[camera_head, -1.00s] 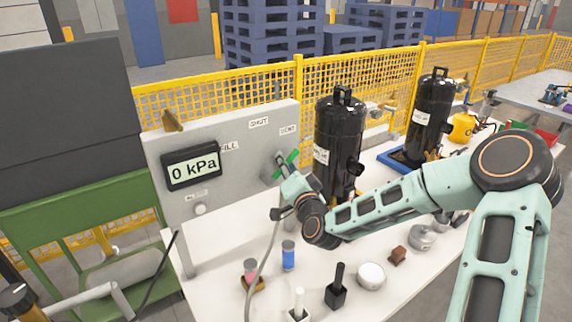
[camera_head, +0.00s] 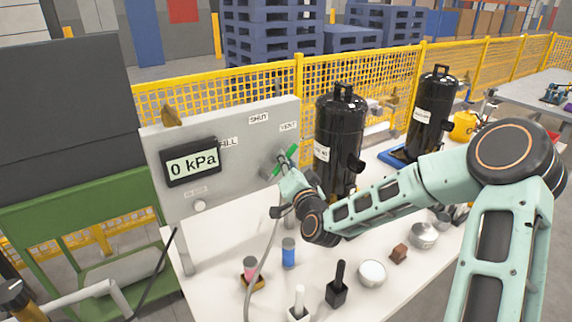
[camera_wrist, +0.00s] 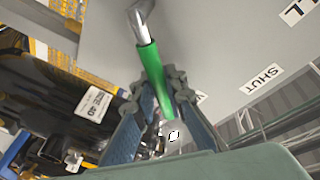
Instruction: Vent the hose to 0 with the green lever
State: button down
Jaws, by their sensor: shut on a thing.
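The green lever (camera_head: 282,162) is on the grey panel (camera_head: 240,183), on its right side below the VENT label (camera_head: 289,127). In the wrist view the green lever (camera_wrist: 151,75) runs between the two fingers of my gripper (camera_wrist: 163,95), which is shut on it. The display (camera_head: 192,163) on the panel reads 0 kPa. A grey hose (camera_head: 263,262) hangs in front of the panel; its upper end is hidden behind my wrist.
Two black tanks (camera_head: 340,135) (camera_head: 428,112) stand right of the panel. The white table (camera_head: 222,262) holds a blue can (camera_head: 289,255), a black-handled block (camera_head: 337,288), a white round piece (camera_head: 372,273) and a brown block (camera_head: 399,254). My arm spans the right side.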

jog(key=n+b, duration=0.1)
jog(key=b, duration=0.1)
jog(key=s+a+n+b, duration=0.1)
jog(key=n+b, duration=0.1)
jog(key=b, duration=0.1)
jog(key=a+r+n+t+y+b, duration=0.1)
jog(key=n+b, duration=0.1)
jog(key=b, duration=0.1)
jog(key=shift+s+a, duration=0.1)
jog(key=shift+s, duration=0.15)
jog(key=n+b, duration=0.1)
jog(key=b, duration=0.1)
jog(key=s+a+n+y+b, duration=0.1)
jog(key=n+b, duration=0.1)
jog(key=b, duration=0.1)
jog(key=a+r+n+b, duration=0.1)
jog(key=n+b, duration=0.1)
jog(key=shift+s+y+b, duration=0.2)
jog(key=shift+y+b, duration=0.1)
jog(key=c, duration=1.9)
grip_release()
jog(key=shift+r, duration=0.1)
jog(key=shift+c, duration=0.2)
jog(key=shift+s, duration=0.15)
jog(key=v, duration=1.1)
jog(key=shift+s+f, duration=0.35)
